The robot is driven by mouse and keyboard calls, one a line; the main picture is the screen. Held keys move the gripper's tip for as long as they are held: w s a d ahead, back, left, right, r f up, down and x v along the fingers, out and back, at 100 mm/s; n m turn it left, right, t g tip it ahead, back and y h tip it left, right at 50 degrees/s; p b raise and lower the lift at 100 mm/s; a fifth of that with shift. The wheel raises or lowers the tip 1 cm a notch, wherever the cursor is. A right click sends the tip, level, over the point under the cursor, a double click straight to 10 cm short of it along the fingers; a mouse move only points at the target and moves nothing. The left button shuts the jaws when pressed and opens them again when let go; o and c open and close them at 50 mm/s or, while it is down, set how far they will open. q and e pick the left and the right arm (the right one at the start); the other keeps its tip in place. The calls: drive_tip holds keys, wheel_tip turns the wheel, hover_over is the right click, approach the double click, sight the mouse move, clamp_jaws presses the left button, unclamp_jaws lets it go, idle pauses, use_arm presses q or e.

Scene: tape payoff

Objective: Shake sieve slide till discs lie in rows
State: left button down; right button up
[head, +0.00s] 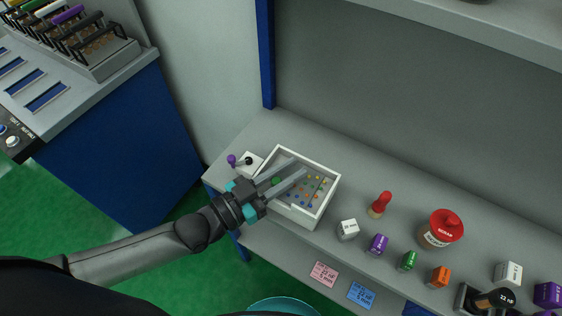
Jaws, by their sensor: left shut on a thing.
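A white open-topped tray (328,196), which I take for the sieve slide, stands on the grey bench near its left end. Small orange, yellow and blue discs (309,190) show on its floor, some in what look like lines. My left gripper (299,167) reaches over the tray's left side, its two long grey fingers over the inside. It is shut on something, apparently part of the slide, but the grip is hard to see. A green spot (276,181) shows between the fingers. The gripper and fingers hide the tray's left part. My right gripper is not in view.
A small white block with a purple knob (231,159) stands left of the tray. A red-topped stamp (380,204), a red-lidded jar (441,228) and several coloured labelled blocks (377,244) stand to the right. Pink (324,273) and blue (361,295) cards are at the front.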

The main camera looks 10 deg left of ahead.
use_arm(q)
drive_tip(key=c, duration=0.7)
unclamp_jaws()
drive_tip(key=p+v, duration=0.1)
drive_tip(key=v, duration=1.4)
drive_tip(key=shift+a+p, duration=0.2)
drive_tip(key=shift+p, duration=0.1)
